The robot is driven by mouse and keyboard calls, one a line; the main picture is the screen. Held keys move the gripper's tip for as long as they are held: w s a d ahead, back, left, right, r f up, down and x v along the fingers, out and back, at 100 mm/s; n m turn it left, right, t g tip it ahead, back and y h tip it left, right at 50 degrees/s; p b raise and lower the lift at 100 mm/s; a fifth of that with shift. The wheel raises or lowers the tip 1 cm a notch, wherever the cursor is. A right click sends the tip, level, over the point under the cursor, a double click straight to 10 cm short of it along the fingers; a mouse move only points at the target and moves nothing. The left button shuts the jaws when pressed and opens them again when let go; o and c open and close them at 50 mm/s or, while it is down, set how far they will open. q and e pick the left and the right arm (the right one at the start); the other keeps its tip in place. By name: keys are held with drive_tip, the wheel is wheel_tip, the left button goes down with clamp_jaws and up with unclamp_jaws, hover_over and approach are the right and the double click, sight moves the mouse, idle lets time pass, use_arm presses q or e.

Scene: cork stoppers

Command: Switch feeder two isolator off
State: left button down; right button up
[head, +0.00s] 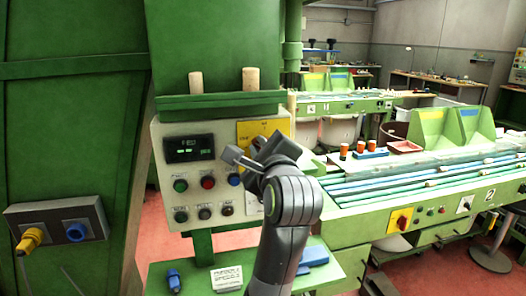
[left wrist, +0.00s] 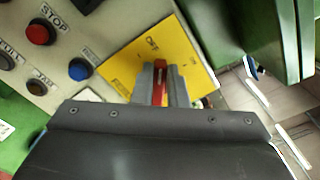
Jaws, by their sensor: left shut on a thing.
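A yellow isolator plate (head: 272,127) is on the upper right of the control panel. It fills the middle of the left wrist view (left wrist: 128,68), with the word OFF near its upper part. A red handle (left wrist: 159,88) stands on this plate. My left gripper (left wrist: 160,82) is shut on the red handle, a finger on each side. In the head view my left gripper (head: 262,150) covers the handle and part of the plate. Another red knob on a yellow plate (head: 400,220) is on the right-hand machine, beside a sign reading 2. My right gripper is not in view.
The control panel (head: 164,206) has a lit display (head: 190,148) and several push buttons close by, including a red one (left wrist: 38,34) and a blue one (left wrist: 79,69). Two wooden pegs (head: 250,79) stand on the ledge above. A green shelf below holds a blue-handled item (head: 173,279).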

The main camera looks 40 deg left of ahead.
use_arm(q)
drive_tip(key=shift+s+a+f+n+b, duration=0.1)
drive_tip(key=shift+f+n+b, duration=0.35)
drive_tip(key=shift+n, duration=0.8)
drive_tip(key=shift+s+a+f+n+b, duration=0.1)
drive_tip(key=shift+n+b, duration=0.65)
drive_tip(key=shift+n, duration=0.55)
drive_tip(key=shift+f+n+b, duration=0.3)
drive_tip(key=shift+n+b, duration=0.3)
drive_tip(key=shift+n, duration=0.65)
drive_tip(key=c, duration=1.4)
unclamp_jaws()
drive_tip(key=shift+c, duration=0.2)
